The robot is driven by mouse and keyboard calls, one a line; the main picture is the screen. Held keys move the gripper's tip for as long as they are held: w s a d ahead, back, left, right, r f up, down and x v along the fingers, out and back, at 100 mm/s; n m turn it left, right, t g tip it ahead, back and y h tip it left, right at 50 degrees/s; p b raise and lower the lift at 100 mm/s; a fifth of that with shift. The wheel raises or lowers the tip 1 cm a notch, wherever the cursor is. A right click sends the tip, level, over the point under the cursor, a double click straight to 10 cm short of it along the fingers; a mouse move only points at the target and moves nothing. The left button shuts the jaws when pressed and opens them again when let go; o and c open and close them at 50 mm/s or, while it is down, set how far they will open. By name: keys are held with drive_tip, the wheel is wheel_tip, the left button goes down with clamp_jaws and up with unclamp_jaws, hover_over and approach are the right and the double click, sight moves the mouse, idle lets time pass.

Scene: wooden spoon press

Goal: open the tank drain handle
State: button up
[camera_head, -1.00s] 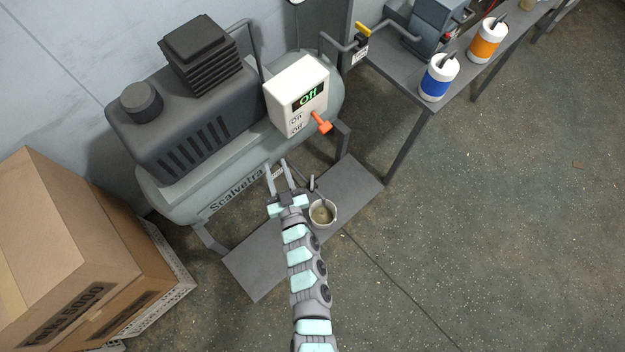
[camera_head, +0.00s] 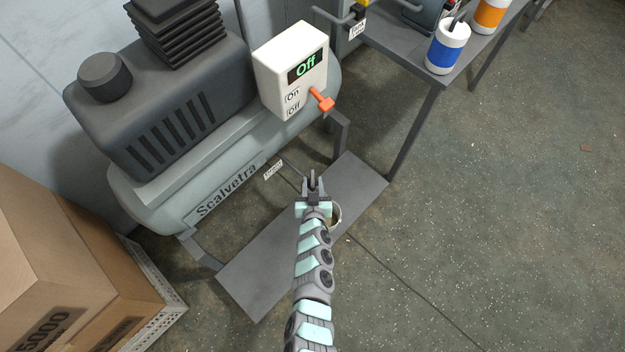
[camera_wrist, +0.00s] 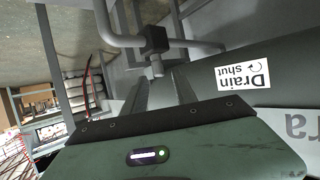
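The drain valve is a dark block (camera_wrist: 155,39) on a grey pipe in the wrist view, with a short grey stem below it. A white label (camera_wrist: 243,75) reading "Drain shut" is on the tank beside it. I cannot see firm contact. The gripper hides part of the valve.
A white control box (camera_head: 290,70) showing "Off" has an orange lever (camera_head: 321,98). Cardboard boxes (camera_head: 50,260) are at left; a bench (camera_head: 420,82) is at upper right. The right floor is clear.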

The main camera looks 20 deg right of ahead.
sight(312, 178)
drive_tip(key=shift+b+x, duration=0.85)
drive_tip(key=shift+x, duration=0.9)
drive_tip(key=shift+c, duration=0.5)
clamp_jaws()
